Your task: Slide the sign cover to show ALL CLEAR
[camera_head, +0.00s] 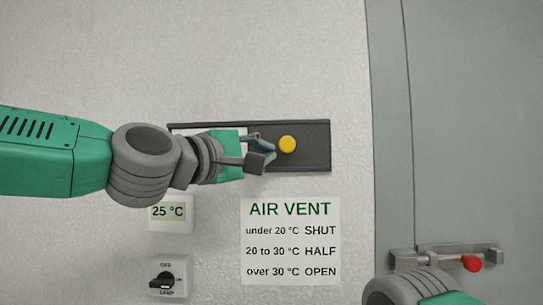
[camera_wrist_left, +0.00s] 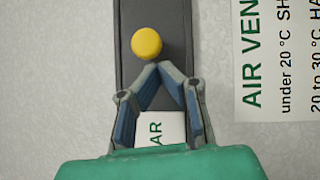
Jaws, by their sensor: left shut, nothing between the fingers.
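The sign is a long dark frame (camera_head: 220,124) on the wall. Its dark grey cover (camera_head: 312,146) is at the right end and carries a round yellow knob (camera_head: 287,144). A white panel shows at the left of the frame, mostly behind my gripper. In the left wrist view, green letters "AR" show on the white panel (camera_wrist_left: 155,133) between my fingers. My left gripper (camera_head: 268,152) is shut and empty, its tips just left of the knob. In the left wrist view the fingertips (camera_wrist_left: 165,67) meet close to the yellow knob (camera_wrist_left: 146,42); I cannot tell whether they touch it.
An AIR VENT notice (camera_head: 290,240) hangs below the sign. A 25 °C display (camera_head: 168,212) and a rotary lamp switch (camera_head: 167,277) are at its left. A grey door (camera_head: 475,120) with a red-knobbed latch (camera_head: 472,263) is at the right. Part of my right arm shows at the bottom right.

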